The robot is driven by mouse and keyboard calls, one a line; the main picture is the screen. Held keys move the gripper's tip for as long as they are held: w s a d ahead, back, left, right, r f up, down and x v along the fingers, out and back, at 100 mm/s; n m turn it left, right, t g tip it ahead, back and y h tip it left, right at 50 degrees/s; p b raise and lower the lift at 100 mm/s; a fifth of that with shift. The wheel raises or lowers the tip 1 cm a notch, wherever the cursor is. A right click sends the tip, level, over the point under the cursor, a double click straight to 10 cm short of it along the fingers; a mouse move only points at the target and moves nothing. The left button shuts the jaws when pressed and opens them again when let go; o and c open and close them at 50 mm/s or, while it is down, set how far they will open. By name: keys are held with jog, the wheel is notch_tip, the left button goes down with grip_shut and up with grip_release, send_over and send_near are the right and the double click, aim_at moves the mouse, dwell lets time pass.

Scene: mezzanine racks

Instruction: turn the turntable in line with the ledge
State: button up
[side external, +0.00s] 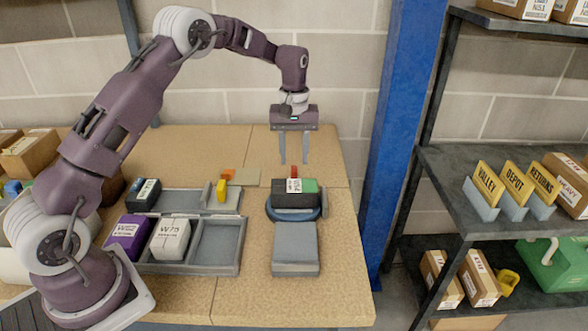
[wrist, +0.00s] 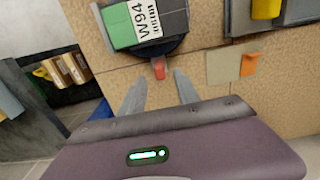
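The turntable (side external: 271,213) is a dark blue round plate on the bench. A black and green box with a white label (side external: 290,195) lies on it; it also shows in the wrist view (wrist: 147,22). A red tab (side external: 294,171) stands at the turntable's far edge, also in the wrist view (wrist: 158,69). A grey block (side external: 295,250), seemingly the ledge, sits directly in front of the turntable. My gripper (side external: 294,161) points down, open and empty, with its fingertips on either side of the red tab or just above; contact cannot be told.
A grey divided tray (side external: 190,268) with purple, white and black boxes stands left of the turntable. A blue post (side external: 393,130) and shelves (side external: 480,190) stand to the right.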

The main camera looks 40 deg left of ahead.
aim_at(294, 167)
notch_tip(294, 167, down, 5)
jog(key=shift+r, duration=0.15)
grip_shut()
dwell(1.4)
